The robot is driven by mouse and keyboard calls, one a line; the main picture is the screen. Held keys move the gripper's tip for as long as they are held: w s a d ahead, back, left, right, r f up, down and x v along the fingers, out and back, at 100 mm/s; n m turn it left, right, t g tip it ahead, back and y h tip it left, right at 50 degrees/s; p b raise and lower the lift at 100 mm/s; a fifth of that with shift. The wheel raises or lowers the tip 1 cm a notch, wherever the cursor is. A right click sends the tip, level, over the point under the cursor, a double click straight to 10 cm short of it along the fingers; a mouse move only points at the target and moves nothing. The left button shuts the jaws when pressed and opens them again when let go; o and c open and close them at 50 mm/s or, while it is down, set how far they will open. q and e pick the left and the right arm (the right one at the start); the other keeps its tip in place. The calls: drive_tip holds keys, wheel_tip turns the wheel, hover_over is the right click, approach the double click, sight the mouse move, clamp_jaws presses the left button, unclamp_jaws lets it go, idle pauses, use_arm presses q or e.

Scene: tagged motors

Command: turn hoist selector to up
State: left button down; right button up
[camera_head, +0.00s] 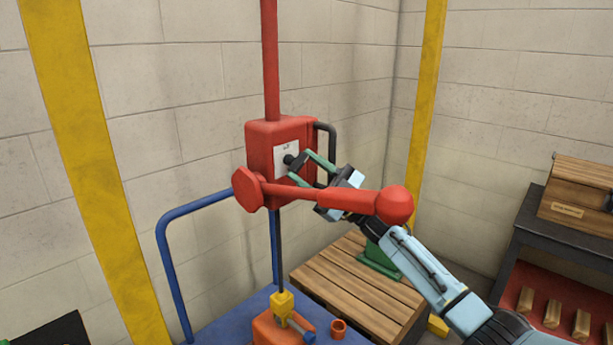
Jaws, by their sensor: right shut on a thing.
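The hoist is a red box (262,140) hanging from a red vertical post, with a white label plate (281,156) on its front. The hoist selector is a small black knob (289,160) on that plate. My right gripper (294,166) reaches in from the right with its green fingers at the knob, shut on it. The knob is partly hidden by the fingers, so its pointing direction and the label marks are too small to read. My left gripper is not in view.
A red lever with a round end (394,205) crosses in front of my right wrist. Below are a blue cart with a rail (165,250), an orange block with a yellow hook piece (283,303) and a wooden pallet (345,285). A dark bench (570,240) stands at the right.

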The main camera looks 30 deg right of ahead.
drive_tip(key=n+g, duration=0.2)
drive_tip(key=n, duration=0.1)
drive_tip(key=shift+d+r, duration=0.15)
drive_tip(key=shift+w+r+n+g, duration=0.1)
drive_tip(key=shift+n+g, duration=0.5)
drive_tip(key=shift+g, duration=0.1)
use_arm(q)
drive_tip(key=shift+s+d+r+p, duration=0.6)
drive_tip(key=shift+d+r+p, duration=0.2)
drive_tip(key=shift+p, duration=0.25)
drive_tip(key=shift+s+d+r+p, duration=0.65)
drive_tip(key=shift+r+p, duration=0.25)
drive_tip(key=shift+p, duration=0.15)
use_arm(e)
drive_tip(key=shift+d+r+n+g+h, duration=0.15)
drive_tip(key=shift+n+g+h, duration=0.35)
drive_tip(key=shift+n+g, duration=0.55)
drive_tip(key=shift+a+r+n+g+h, duration=0.15)
drive_tip(key=shift+n+g+h, duration=0.4)
drive_tip(key=shift+n, duration=0.85)
drive_tip(key=shift+d+r+n+g+h, duration=0.15)
drive_tip(key=shift+n+g+h, duration=0.3)
drive_tip(key=shift+n+g, duration=0.6)
drive_tip(key=shift+n+t, duration=0.25)
drive_tip(key=shift+n, duration=0.05)
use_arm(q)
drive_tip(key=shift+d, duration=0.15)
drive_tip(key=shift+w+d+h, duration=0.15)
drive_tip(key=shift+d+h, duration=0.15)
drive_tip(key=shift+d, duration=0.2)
